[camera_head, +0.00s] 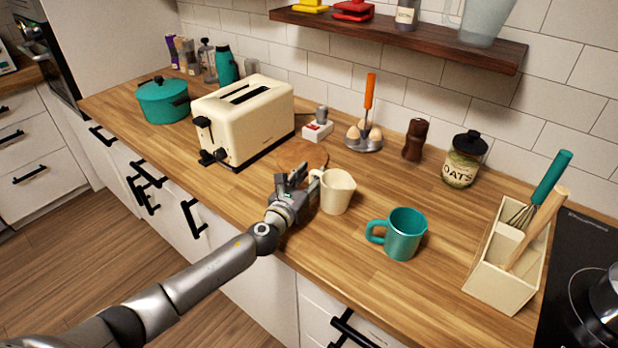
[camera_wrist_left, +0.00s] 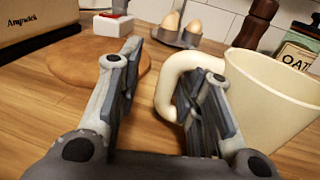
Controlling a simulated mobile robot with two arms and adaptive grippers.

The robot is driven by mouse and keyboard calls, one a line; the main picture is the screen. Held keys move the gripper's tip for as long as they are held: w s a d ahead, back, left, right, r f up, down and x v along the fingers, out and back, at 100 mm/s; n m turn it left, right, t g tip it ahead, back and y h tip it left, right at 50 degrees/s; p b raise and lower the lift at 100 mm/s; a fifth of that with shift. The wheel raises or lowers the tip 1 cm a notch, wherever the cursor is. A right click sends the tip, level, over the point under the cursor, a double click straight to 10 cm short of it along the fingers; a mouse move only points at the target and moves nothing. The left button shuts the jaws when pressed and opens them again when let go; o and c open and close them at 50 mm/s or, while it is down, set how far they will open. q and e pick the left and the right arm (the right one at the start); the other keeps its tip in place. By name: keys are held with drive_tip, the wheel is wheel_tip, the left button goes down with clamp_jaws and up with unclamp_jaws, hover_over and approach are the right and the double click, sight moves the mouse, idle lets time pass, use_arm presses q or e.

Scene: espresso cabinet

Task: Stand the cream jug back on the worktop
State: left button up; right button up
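The cream jug (camera_head: 337,192) is upright on the wooden worktop (camera_head: 330,245), left of the teal mug, with its handle toward my left gripper. It also shows at the right of the left wrist view (camera_wrist_left: 275,100). My left gripper (camera_head: 297,179) is just left of the jug. In the left wrist view its fingers (camera_wrist_left: 170,65) stand wide apart. The jug's handle reaches into the gap between them, and the right finger overlaps the handle loop. I cannot tell whether they touch. The jug's base is hidden in the wrist view. My right gripper is not in view.
A teal mug (camera_head: 405,236) stands right of the jug. A round wooden board (camera_head: 302,154) and a cream toaster (camera_head: 245,115) are behind and left of the gripper. An egg holder (camera_head: 363,143), pepper mill (camera_head: 414,140) and oats jar (camera_head: 463,165) line the back. A utensil box (camera_head: 500,275) stands at right.

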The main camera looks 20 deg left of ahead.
use_arm(q)
drive_tip(key=shift+r, duration=0.15)
drive_tip(key=shift+s, duration=0.15)
drive_tip(key=s, duration=0.3)
drive_tip(key=s+a, duration=0.1)
drive_tip(key=s, duration=0.6)
drive_tip(key=shift+s+a+b, duration=0.25)
drive_tip(key=shift+s+b, duration=0.05)
drive_tip(key=shift+s+a, duration=0.1)
drive_tip(key=shift+s, duration=0.4)
